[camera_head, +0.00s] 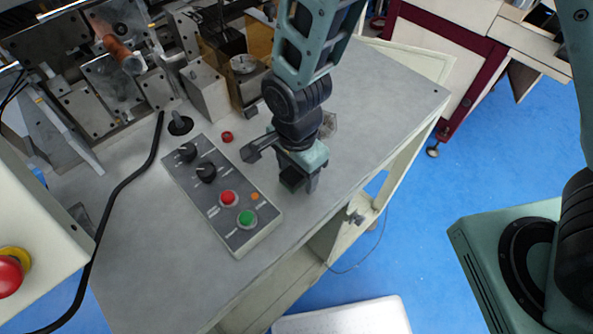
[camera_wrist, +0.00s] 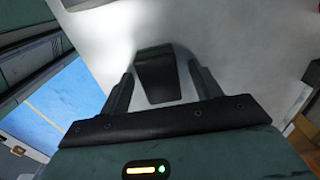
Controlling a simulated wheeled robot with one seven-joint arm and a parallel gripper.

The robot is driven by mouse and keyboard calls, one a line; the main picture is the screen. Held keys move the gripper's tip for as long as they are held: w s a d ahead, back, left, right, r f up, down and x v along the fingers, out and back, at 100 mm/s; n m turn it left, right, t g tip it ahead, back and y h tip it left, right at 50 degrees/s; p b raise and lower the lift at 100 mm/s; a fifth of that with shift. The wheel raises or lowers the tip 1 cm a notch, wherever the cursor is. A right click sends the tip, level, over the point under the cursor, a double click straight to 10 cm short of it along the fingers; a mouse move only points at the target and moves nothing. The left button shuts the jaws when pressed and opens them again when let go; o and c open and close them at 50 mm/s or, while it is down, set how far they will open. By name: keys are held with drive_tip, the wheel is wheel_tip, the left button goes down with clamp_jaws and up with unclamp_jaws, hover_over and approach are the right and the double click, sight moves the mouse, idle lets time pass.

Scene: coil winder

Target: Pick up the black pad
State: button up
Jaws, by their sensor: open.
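The black pad (camera_wrist: 158,78) shows in the wrist view as a dark, rounded block on the grey tabletop. My gripper (camera_wrist: 160,84) is open, with one finger on each side of the pad. Gaps show between the pad and both fingers, so neither finger seems to touch it. In the head view my gripper (camera_head: 299,183) points down over the tabletop, to the right of the control box. There the pad is hard to tell apart from the dark fingers. Its height under the fingers cannot be told.
The grey tabletop (camera_head: 390,110) is clear to the right of my gripper. The control box (camera_head: 222,195) with knobs and red and green buttons lies close on the left. A red ring (camera_head: 227,137) and the winding machine (camera_head: 205,90) are behind. A black cable (camera_head: 125,185) runs along the left.

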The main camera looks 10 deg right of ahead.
sight(296, 171)
drive_tip(key=c, duration=1.1)
drive_tip(key=shift+c, duration=0.2)
drive_tip(key=shift+r+b, duration=0.75)
drive_tip(key=shift+r, duration=4.25)
drive_tip(key=o, duration=0.5)
drive_tip(key=c, duration=0.3)
